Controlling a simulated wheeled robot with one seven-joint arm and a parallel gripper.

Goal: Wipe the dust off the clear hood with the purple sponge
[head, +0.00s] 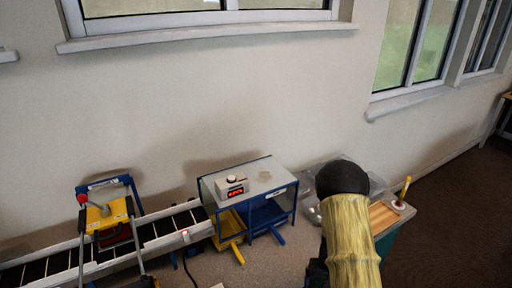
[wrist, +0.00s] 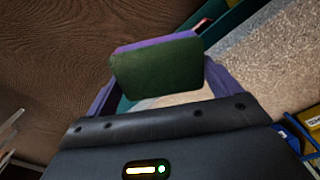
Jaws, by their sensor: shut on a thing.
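My gripper (wrist: 160,72) is shut on the purple sponge (wrist: 152,43) in the wrist view. The sponge's dark green face is toward the camera and its purple body shows along the top edge. In the head view my arm hides the gripper and the sponge. The clear hood (head: 350,163) appears to be the pale see-through shape behind my arm in the head view, mostly covered by it. I cannot make out any dust on it. In the wrist view I cannot tell whether the sponge touches anything.
A blue-framed stand (head: 245,180) bears a box with a red display (head: 232,186), with yellow and blue trays below. A conveyor (head: 165,228) with a yellow and blue gantry (head: 108,212) is at left. A wooden-topped block (head: 382,215) and a yellow-handled stick (head: 405,188) stand right of my arm.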

